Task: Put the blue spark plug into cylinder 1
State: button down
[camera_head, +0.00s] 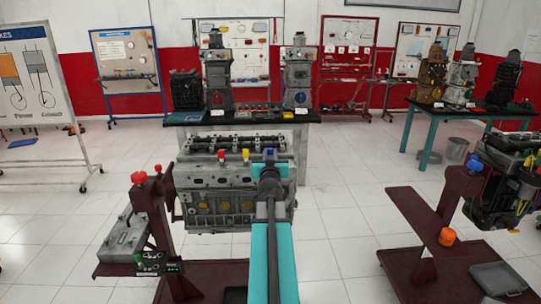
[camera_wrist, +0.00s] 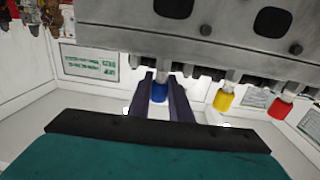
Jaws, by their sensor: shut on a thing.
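The blue spark plug (camera_head: 269,153) shows at the right end of the engine block (camera_head: 205,187) in the head view. In the wrist view the blue plug (camera_wrist: 159,92) sits between the two dark fingers of my gripper (camera_wrist: 161,84), which is shut on it. Its pale metal end points at the edge of the engine (camera_wrist: 225,45). I cannot tell how deep the plug sits in a hole. A yellow plug (camera_wrist: 223,99) and a red plug (camera_wrist: 281,107) stand in a row beside it. My gripper (camera_head: 268,172) partly hides the engine's right end.
A dark red stand with a red knob (camera_head: 139,178) and a grey part (camera_head: 123,240) is at left. Another dark red stand (camera_head: 420,220) with an orange knob is at right. A black table (camera_head: 240,117) with engine parts stands behind. Floor between them is clear.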

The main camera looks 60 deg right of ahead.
jog(key=c, duration=1.5)
grip_release()
jog(key=shift+c, duration=0.2)
jog(key=shift+a, duration=0.1)
jog(key=b+v, duration=0.3)
jog(key=v, duration=0.2)
jog(key=shift+s+a+f, duration=0.1)
jog(key=shift+s, duration=0.2)
jog(key=shift+s+g+b, duration=0.2)
jog(key=shift+g+b, duration=0.1)
jog(key=shift+b, duration=0.85)
jog(key=b, duration=0.3)
jog(key=a+b, duration=0.1)
jog(key=b, duration=0.2)
jog(key=shift+s+a+b, duration=0.1)
jog(key=shift+s+b, duration=0.2)
jog(key=a+b, duration=0.1)
jog(key=b, duration=0.3)
jog(key=shift+s+a, duration=0.1)
jog(key=shift+a, duration=0.1)
